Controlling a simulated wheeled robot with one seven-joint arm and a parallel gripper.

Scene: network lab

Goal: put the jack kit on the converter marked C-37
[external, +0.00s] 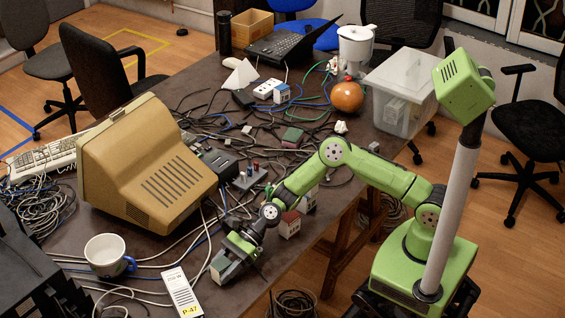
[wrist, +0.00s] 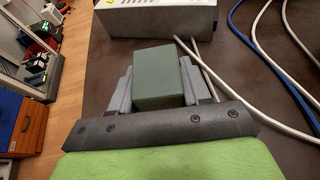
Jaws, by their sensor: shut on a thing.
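My gripper (external: 229,260) is low over the near edge of the dark table, beside the white box. It is shut on a dark green box (wrist: 157,76), held between its two grey fingers in the wrist view. No name shows on the green box, so I cannot tell from marks that it is the jack kit. A white box (external: 181,293) with a yellow label reading P-47 lies just left of my gripper. In the wrist view a grey-white box (wrist: 160,18) with a yellow label lies just beyond the held box. I can read no C-37 mark in either view.
A white mug (external: 106,254) and a tan monitor (external: 150,165) stand left of my gripper. A small red-topped box (external: 290,224) stands near the table edge, right of my arm. Cables (external: 210,222) cover much of the table.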

